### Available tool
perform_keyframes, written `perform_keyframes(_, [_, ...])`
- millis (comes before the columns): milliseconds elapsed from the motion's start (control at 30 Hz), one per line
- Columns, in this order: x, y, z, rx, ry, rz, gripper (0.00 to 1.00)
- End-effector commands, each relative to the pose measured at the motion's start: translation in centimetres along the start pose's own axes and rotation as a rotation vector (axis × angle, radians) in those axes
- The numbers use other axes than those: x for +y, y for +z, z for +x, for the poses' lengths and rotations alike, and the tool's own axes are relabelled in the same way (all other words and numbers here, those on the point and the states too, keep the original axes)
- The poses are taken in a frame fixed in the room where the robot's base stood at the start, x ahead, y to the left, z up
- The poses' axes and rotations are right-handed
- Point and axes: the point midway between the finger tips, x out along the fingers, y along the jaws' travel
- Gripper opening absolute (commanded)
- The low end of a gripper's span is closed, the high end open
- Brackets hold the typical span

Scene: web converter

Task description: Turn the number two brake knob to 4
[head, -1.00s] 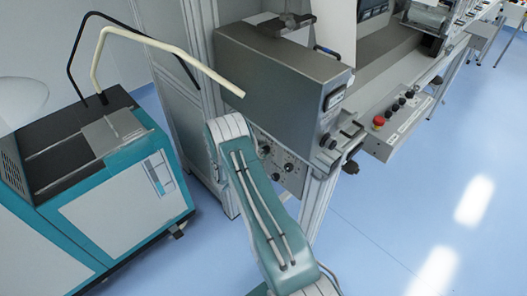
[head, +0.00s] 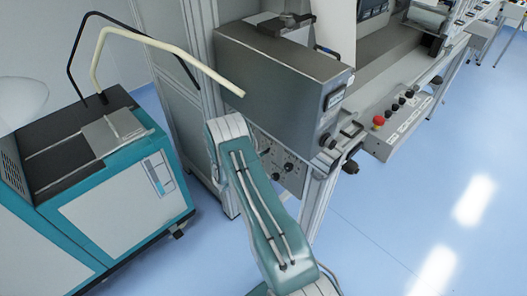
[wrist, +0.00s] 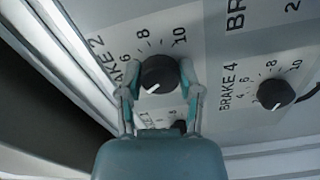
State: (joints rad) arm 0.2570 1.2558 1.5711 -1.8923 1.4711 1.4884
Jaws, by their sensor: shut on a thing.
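The number two brake knob (wrist: 160,73) is a round black knob beside the label BRAKE 2 in the wrist view. Its white pointer mark points to the lower left. The 6, 8 and 10 of its scale (wrist: 143,35) show above it; the lower numbers, including 4, are hidden by my fingers. My gripper (wrist: 160,67) is shut on the knob, one finger on each side. In the head view the gripper and this knob are hidden behind my arm.
The brake 4 knob (wrist: 276,94) sits to the right on the same panel. In the head view the knob panel (head: 290,172) lies under a grey machine housing (head: 278,85). A teal and white cabinet (head: 125,215) stands at left. The blue floor at right is clear.

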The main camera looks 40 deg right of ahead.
Motion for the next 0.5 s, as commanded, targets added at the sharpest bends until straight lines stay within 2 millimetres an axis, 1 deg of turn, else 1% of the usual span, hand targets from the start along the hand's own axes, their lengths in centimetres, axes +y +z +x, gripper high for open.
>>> perform_keyframes(33, [-0.29,0.32,0.01,-0.004,-0.005,0.014,0.0])
perform_keyframes(200, [-0.37,0.36,0.0,-0.005,-0.006,0.067,0.0])
perform_keyframes(500, [-0.49,0.45,-0.02,-0.006,-0.008,0.093,0.0])
